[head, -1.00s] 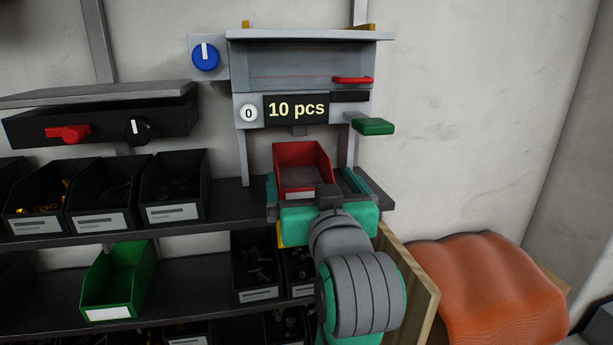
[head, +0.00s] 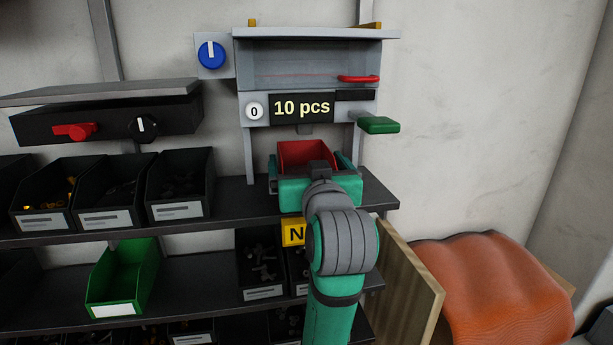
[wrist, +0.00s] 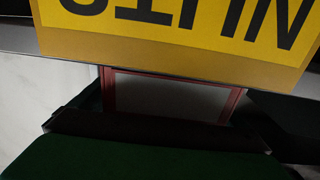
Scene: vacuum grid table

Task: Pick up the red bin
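The red bin (head: 303,153) stands on the upper shelf under the dispenser in the head view. My teal gripper (head: 312,172) is in front of it, with one finger at each side of the bin. The fingers look spread, with a narrow gap showing at the bin's right side. My wrist hides the lower part of the bin. In the wrist view, the bin's red edges and pale front (wrist: 170,97) show between dark green fingers; contact is hard to judge there.
The grey dispenser (head: 310,65) reads "10 pcs", with a green lever (head: 378,125) at right. Black bins (head: 180,185) stand at left, and a green bin (head: 122,278) below. A yellow sign (head: 293,233) hangs at the shelf edge. A wooden panel (head: 410,290) stands at lower right.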

